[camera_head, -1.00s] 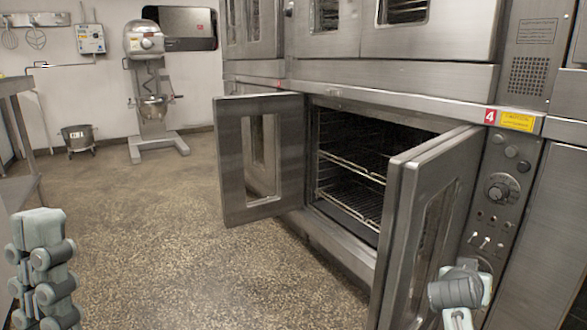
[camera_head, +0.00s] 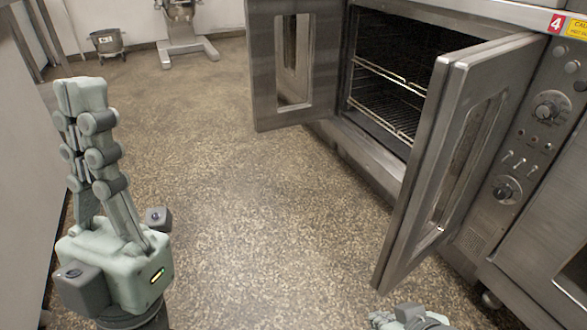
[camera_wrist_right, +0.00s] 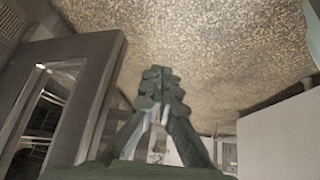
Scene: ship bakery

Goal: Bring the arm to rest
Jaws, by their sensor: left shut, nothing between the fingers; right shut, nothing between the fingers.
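My left gripper (camera_head: 84,100) stands upright at the left of the head view, above the floor. Its pale green fingers are closed together with nothing between them. My right gripper (camera_head: 410,319) shows only as a small part at the bottom edge of the head view, below the open right oven door. In the right wrist view my right gripper (camera_wrist_right: 158,80) has its fingers together and empty, with bare floor beyond them. Neither gripper appears to touch anything.
The oven (camera_head: 365,160) stands open with empty wire racks inside. Its left door (camera_head: 262,70) and right door (camera_head: 423,180) stick out over the floor; the right one is close to my right arm. Speckled floor (camera_head: 240,230) is clear between. A metal bucket (camera_head: 105,42) stands far back.

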